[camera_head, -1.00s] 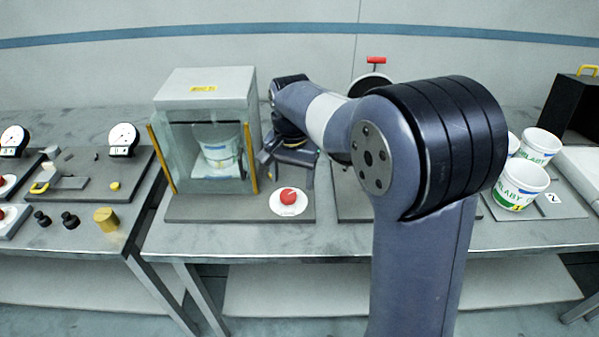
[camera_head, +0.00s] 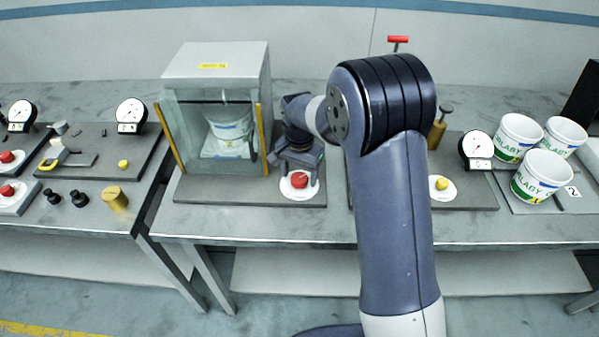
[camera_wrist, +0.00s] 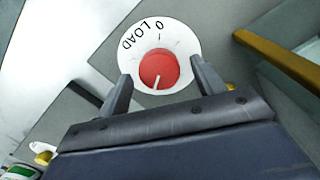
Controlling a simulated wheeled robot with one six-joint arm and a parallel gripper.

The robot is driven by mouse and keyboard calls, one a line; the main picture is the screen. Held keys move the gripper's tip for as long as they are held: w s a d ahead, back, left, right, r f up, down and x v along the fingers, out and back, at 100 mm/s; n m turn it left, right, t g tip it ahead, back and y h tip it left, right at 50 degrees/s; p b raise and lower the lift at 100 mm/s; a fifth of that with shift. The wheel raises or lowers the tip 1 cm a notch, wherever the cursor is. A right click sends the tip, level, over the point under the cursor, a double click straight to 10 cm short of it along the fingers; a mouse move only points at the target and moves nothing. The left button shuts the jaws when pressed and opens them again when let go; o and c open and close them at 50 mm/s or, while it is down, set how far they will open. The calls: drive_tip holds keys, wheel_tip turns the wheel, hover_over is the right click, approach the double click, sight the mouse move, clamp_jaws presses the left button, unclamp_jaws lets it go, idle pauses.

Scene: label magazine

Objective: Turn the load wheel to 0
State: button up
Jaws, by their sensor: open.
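The load wheel is a red knob (camera_head: 300,180) on a white round dial (camera_head: 287,190), on the plate in front of the glass-walled cabinet. In the wrist view the red knob (camera_wrist: 158,66) shows a white pointer line toward the bottom of the picture, on the side away from the printed "0". The dial (camera_wrist: 185,40) reads "0" and "LOAD" along its upper edge. My gripper (camera_wrist: 163,76) is open, with one finger on each side of the knob; I cannot tell whether they touch it. In the head view my gripper (camera_head: 300,168) is right over the knob.
The cabinet (camera_head: 215,65) holds a white bucket (camera_head: 230,122) behind glass, with a yellow edge strip close to my gripper. Another plate with a gauge (camera_head: 477,148) and a yellow knob (camera_head: 442,184) lies to the right. Several white buckets (camera_head: 541,178) stand at the far right.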

drive_tip(key=shift+f, duration=0.3)
drive_tip(key=shift+c, duration=0.6)
drive_tip(key=c, duration=0.9)
